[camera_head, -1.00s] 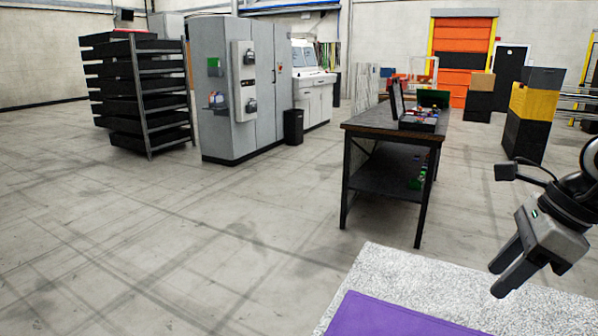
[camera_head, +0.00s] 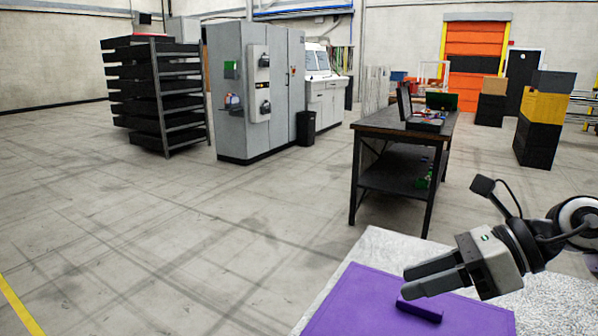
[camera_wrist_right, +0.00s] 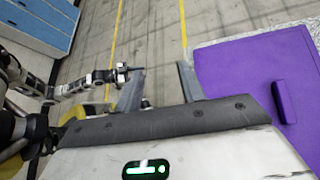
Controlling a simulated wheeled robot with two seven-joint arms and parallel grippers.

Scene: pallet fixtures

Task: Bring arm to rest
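My right gripper (camera_head: 404,282) is at the lower right of the head view, its two dark fingers pointing left, over or in front of a purple panel (camera_head: 360,298). In the right wrist view my right gripper (camera_wrist_right: 160,70) has its fingers apart with only floor showing between them. The purple panel (camera_wrist_right: 225,75) lies to the right of the fingers there. My left arm is outside the head view. In the right wrist view an arm that looks like my left one reaches in from the left; its gripper (camera_wrist_right: 124,74) is too small to read.
The purple panel has a raised handle (camera_head: 420,311) and lies on a speckled white surface (camera_head: 385,250). A dark workbench (camera_head: 385,180) with an open case stands beyond. A grey cabinet (camera_head: 230,135) and a black tray rack (camera_head: 165,110) stand farther off. The floor at left is clear.

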